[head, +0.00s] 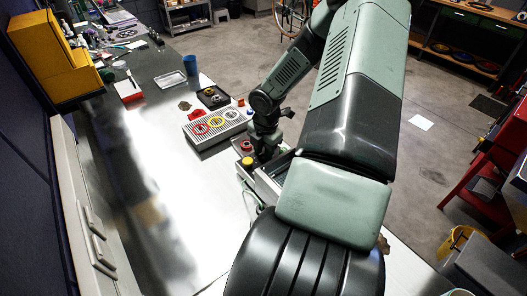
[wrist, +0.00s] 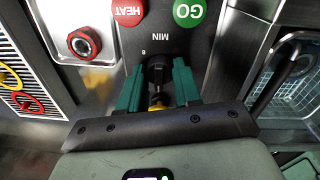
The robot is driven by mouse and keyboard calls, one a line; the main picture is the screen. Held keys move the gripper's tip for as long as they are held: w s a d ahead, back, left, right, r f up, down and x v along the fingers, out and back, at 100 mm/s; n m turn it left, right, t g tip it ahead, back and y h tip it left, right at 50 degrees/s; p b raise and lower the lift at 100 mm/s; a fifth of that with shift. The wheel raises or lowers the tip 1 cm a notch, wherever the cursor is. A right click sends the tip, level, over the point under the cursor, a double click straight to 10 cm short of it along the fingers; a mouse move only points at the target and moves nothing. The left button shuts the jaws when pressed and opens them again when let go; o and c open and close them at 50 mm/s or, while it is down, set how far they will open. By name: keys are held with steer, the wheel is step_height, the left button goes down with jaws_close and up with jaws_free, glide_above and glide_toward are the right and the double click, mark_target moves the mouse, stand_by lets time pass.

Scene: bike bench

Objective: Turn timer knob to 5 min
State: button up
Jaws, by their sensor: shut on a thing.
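In the wrist view the timer knob (wrist: 156,72) is a dark knob on a dark panel (wrist: 167,46) under the label "MIN". Above it are a red "HEAT" button (wrist: 128,10) and a green "GO" button (wrist: 188,11). My gripper (wrist: 158,88) has its two green fingers on either side of the knob, shut on it. The fingers hide most of the knob and its scale; only an "8" mark shows above it, so the setting cannot be read. In the head view my gripper (head: 264,150) is at the metal machine (head: 268,186), with the knob hidden behind my arm.
A wire basket (wrist: 297,70) is at right. The bench's near left (head: 160,210) is bare.

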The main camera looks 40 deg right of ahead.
steer(key=shift+m, duration=0.3)
steer(key=m, duration=0.7)
steer(key=shift+a+h, duration=0.1)
steer(key=shift+h, duration=0.2)
steer(key=m, duration=0.5)
steer(key=shift+w+m+g, duration=0.1)
steer(key=shift+m+g, duration=0.2)
steer(key=shift+m, duration=1.7)
